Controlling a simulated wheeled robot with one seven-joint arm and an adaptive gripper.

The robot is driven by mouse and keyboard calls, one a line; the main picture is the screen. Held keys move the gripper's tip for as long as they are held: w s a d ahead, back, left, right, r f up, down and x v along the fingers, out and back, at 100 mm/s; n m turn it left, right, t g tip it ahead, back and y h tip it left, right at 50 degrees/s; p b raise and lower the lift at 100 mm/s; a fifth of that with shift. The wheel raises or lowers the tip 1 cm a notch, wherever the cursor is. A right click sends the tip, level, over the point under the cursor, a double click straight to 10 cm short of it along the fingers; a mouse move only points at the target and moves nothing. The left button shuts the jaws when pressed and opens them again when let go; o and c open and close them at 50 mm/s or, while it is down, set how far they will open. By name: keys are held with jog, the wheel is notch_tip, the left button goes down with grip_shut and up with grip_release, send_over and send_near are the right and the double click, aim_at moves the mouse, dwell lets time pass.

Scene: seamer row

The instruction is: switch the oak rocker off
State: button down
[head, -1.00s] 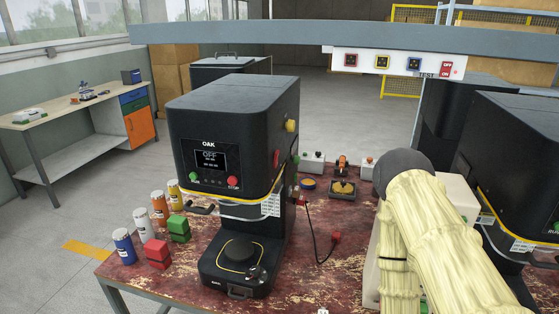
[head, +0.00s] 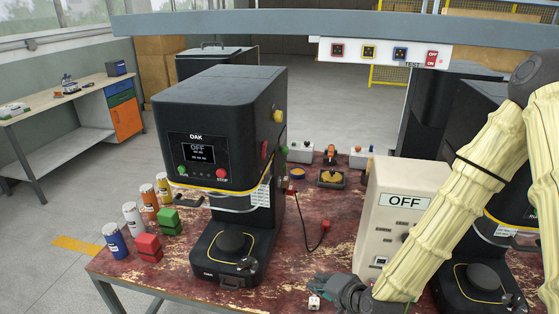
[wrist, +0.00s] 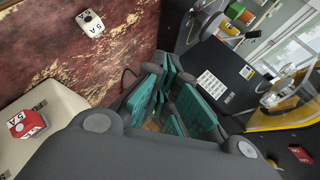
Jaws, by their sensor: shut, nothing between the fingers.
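A cream box (head: 402,233) with an OFF sign stands right of my gripper. A small white block marked 5A (head: 314,302) lies by the fingers. Cans and coloured blocks (head: 148,244) stand left. An overhead beam (head: 300,27) carries switches.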

aim_at(265, 150)
jog(key=w+r+m+t+y, duration=0.2)
jog(key=w+r+t, duration=0.1)
jog(key=r, duration=1.1)
jog(key=w+r+m+t+y, duration=0.2)
jog(key=w+r, duration=0.3)
jog(key=r, duration=1)
jog(key=shift+w+a+m+t, duration=0.25)
jog(key=shift+a+m+t, duration=0.1)
jog(key=shift+t, duration=0.55)
jog(key=shift+r+p, duration=0.1)
jog(key=shift+p, duration=0.2)
jog(key=s+a+p+x, duration=0.1)
jog(key=p+x, duration=0.5)
jog(key=x, duration=0.7)
jog(key=shift+s+a, duration=0.25)
jog(key=shift+a, duration=0.5)
jog(key=shift+r, duration=0.1)
